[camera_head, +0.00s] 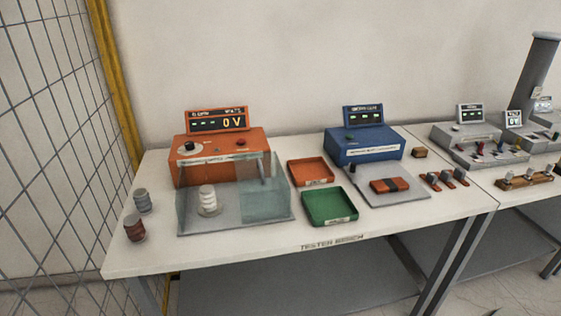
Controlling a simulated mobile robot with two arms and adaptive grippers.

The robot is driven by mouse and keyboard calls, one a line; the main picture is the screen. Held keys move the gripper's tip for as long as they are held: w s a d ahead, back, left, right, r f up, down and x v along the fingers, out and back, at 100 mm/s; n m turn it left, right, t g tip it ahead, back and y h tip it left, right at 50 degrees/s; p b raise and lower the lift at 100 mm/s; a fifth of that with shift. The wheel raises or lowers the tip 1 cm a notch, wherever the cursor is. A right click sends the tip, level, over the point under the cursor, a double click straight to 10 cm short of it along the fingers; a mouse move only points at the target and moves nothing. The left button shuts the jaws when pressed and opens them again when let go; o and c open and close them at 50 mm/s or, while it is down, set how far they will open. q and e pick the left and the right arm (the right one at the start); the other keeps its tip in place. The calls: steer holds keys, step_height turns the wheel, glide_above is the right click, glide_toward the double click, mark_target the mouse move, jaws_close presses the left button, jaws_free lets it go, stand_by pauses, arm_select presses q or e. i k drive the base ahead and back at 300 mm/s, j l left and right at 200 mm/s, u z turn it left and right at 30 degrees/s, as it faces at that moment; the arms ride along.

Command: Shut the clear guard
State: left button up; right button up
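The clear guard (264,203) is a see-through greenish box of panels in front of the orange tester (222,158) on the tester bench. Its panels show at the left side and at the right part of the grey base. A white ribbed bushing (208,199) stands upright inside, on a small round plate. I cannot tell for sure from this view which panel is the moving one or how far it stands open. The orange tester's display reads 0 V. Neither of my grippers is in view.
Two ribbed bushings, grey (142,200) and brown (135,227), stand at the bench's left end. An orange tray (311,171) and green tray (330,207) lie right of the guard. A blue tester (363,144) stands farther right. A mesh fence (50,120) borders the left.

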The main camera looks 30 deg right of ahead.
mark_target(282, 183)
steer(key=z, duration=0.85)
steer(key=i+l+z, duration=0.15)
steer(key=i+l, duration=0.1)
steer(key=l, duration=0.1)
